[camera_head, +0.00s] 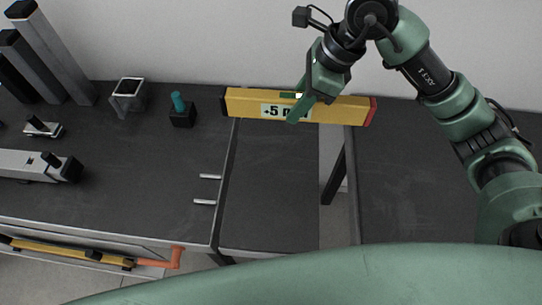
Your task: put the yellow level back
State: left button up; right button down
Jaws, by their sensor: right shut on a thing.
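The yellow level (341,109) is a long yellow bar with a dark left end, a red right end and a "+5" label. It lies roughly crosswise near the wall, over the far edge of the dark tables and the gap between them. My right gripper (299,107) comes from above and is shut on the level near its middle. The fingers partly cover the label. I cannot tell whether the level touches the table. My left gripper is not in view.
A black block with a teal knob (181,110) and a small grey metal frame (128,95) stand left of the level. Grey bars (51,52) stand at the far left. A long silver tool (34,165) lies on the left table. A gap separates the narrow middle table (271,190) from the right table (430,190), both bare.

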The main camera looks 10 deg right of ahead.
notch_tip(320, 180, down, 7)
jog(key=p, duration=0.2)
send_over(286, 162)
jog(key=d, duration=0.1)
jog(key=f, duration=0.6)
jog(key=shift+s+d+f, duration=0.2)
jog(key=shift+s+f, duration=0.05)
jog(key=shift+f, duration=0.1)
notch_tip(286, 162, down, 5)
jog(key=shift+f, duration=0.1)
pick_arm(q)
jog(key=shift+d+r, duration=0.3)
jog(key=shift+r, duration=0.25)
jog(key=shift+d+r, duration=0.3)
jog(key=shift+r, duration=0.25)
pick_arm(e)
jog(key=shift+f, duration=0.2)
jog(key=c, duration=1.1)
grip_release()
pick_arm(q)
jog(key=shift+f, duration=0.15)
